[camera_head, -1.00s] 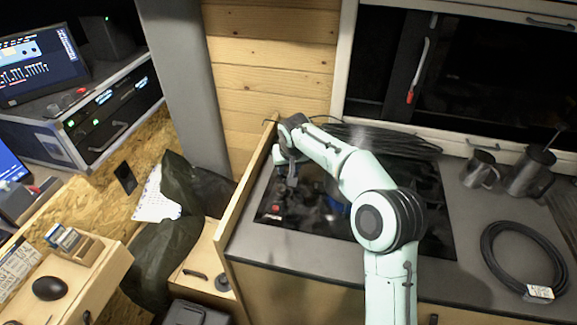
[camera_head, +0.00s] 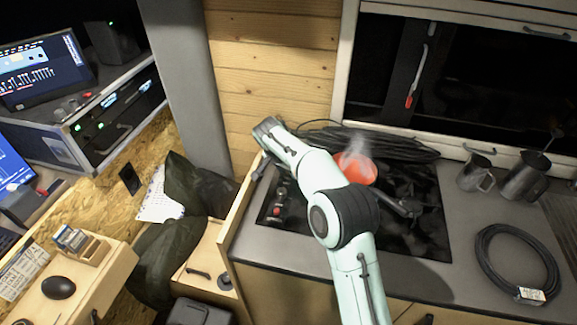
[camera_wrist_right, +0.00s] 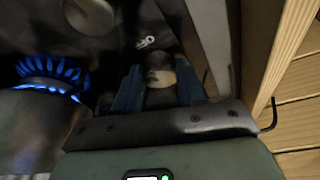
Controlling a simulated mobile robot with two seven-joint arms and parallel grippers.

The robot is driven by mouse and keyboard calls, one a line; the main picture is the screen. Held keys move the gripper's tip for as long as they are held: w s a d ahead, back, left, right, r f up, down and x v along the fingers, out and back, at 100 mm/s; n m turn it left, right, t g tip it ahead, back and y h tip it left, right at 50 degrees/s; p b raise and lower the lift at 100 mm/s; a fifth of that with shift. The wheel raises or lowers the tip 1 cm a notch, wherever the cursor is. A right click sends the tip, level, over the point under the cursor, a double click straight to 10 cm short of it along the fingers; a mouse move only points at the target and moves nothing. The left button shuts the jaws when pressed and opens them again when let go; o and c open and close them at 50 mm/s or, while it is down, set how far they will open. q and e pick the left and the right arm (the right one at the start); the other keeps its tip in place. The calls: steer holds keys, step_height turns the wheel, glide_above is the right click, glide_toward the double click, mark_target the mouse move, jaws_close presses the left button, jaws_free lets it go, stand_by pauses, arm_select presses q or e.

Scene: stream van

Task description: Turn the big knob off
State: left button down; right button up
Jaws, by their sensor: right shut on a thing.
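In the right wrist view, my right gripper (camera_wrist_right: 159,88) has its two blue fingers closed around a metallic knob (camera_wrist_right: 160,76) on the dark cooktop. Another round metal knob (camera_wrist_right: 90,14) sits at the top left there, apart from the fingers. A blue burner flame (camera_wrist_right: 50,78) burns to the left. In the head view, my right arm reaches over the black cooktop (camera_head: 425,232) to its left end, and its hand is hard to make out there. Small knobs (camera_head: 279,208) show at the cooktop's left front. My left gripper is in neither view.
A red-orange pot (camera_head: 356,168) steams on the cooktop behind my arm. A wooden side panel (camera_head: 240,208) rises close to the cooktop's left edge. Metal mugs (camera_head: 476,173) and a coiled cable (camera_head: 517,262) lie on the right counter. A black cable bundle (camera_head: 385,143) lies behind.

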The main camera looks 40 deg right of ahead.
steer(key=shift+w+r+m, duration=0.1)
steer(key=shift+r+m, duration=0.1)
steer(key=shift+m, duration=0.3)
steer(key=m+g+p, duration=0.1)
steer(key=m+p, duration=0.1)
steer(key=m, duration=0.1)
steer(key=m+g+p, duration=0.1)
steer(key=m+p, duration=0.2)
steer(key=shift+w+m+g, duration=0.2)
steer(key=shift+m+g, duration=0.1)
steer(key=shift+g, duration=0.1)
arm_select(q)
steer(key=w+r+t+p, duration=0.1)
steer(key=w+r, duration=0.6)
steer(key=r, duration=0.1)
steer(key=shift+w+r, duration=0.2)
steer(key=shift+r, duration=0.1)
arm_select(e)
steer(key=shift+f+m+g, duration=0.1)
steer(key=shift+m+g, duration=0.2)
steer(key=shift+m, duration=0.4)
steer(key=o, duration=1.1)
steer(key=shift+f, duration=0.1)
steer(key=shift+c, duration=0.2)
steer(key=v, duration=1.3)
steer(key=shift+r, duration=0.25)
steer(key=shift+d, duration=0.1)
